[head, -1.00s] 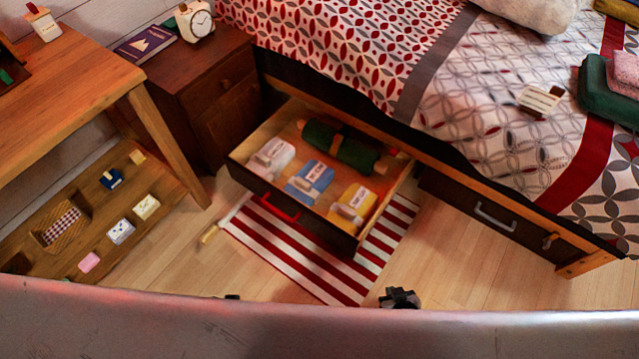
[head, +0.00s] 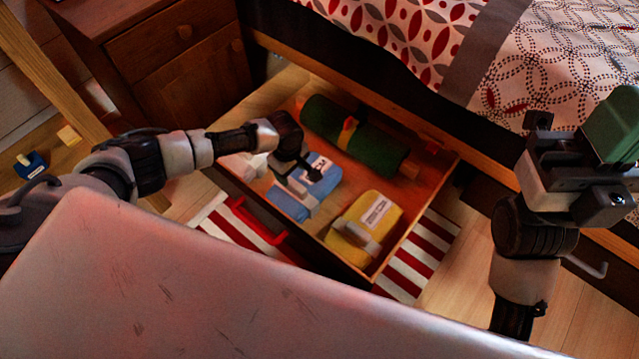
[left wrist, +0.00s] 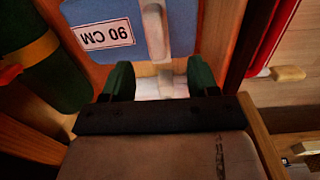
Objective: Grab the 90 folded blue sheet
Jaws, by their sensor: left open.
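The folded blue sheet (head: 318,187) lies in the open drawer, between a white folded sheet and a yellow one. My left gripper (head: 297,178) is over it in the head view and hides part of it. In the left wrist view the blue sheet (left wrist: 185,28) has a pale band and a label reading 90 CM. There my left gripper (left wrist: 160,80) is open, with its two dark green fingertips apart and nothing held between them. My right gripper (head: 577,165) is raised at the right; its jaw opening is unclear.
The drawer also holds the yellow sheet (head: 367,226), the white sheet (head: 240,165), mostly hidden by my left arm, and a green roll (head: 352,136) at the back. The drawer's red handle (head: 258,222) faces the front. A wooden nightstand (head: 165,50) stands at the left.

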